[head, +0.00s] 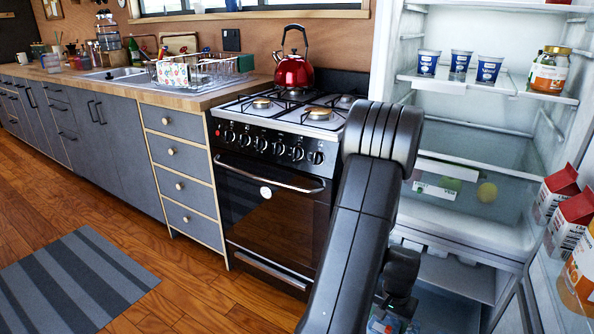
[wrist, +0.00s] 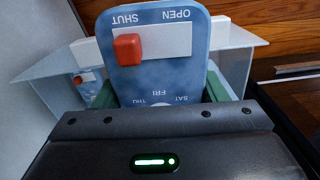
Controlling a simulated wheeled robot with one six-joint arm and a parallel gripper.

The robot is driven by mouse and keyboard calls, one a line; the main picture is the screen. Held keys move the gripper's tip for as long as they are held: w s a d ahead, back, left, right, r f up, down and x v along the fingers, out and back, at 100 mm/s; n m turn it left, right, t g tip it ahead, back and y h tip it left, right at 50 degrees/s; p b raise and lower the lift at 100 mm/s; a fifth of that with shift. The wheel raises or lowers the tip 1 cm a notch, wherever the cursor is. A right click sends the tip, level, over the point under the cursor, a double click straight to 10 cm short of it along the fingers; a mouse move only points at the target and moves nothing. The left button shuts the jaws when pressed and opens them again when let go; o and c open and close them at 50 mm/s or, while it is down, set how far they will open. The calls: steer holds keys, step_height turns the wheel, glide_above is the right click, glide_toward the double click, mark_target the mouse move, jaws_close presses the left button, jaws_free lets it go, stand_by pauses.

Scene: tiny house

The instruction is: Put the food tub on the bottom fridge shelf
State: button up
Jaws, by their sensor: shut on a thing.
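The food tub (wrist: 180,72) fills the middle of the wrist view. It has a pale blue top with a red slider, a white strip marked OPEN and SHUT, and day names. My gripper (wrist: 160,92) is shut on it, with a green finger pad on either side. In the head view a small blue and red part of the tub (head: 381,325) shows at the bottom edge, low in front of the open fridge (head: 455,226). My arm hides most of the tub and gripper there. The bottom shelf is not clearly visible.
The fridge's upper shelf (head: 455,84) holds several small cups (head: 461,61) and a jar (head: 550,70). A clear drawer (head: 455,195) with round items sits lower. Cartons (head: 572,218) stand in the door at right. The stove (head: 275,180) is close on the left.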

steer(key=shift+a+r, duration=0.2)
steer(key=w+a+r+n, duration=0.2)
steer(key=w+a+r, duration=0.25)
steer(key=a, duration=0.35)
steer(key=w+a+r+n+p, duration=0.1)
steer(key=w+a+r+n, duration=0.2)
steer(key=w+a, duration=0.4)
steer(key=w+a+r+n, duration=0.2)
steer(key=w+a+r, duration=0.25)
steer(key=a, duration=0.45)
step_height(320, 180, up, 16)
steer(key=s+p, duration=0.2)
steer(key=p, duration=2.6)
steer(key=shift+d+r, duration=0.2)
steer(key=shift+d, duration=0.1)
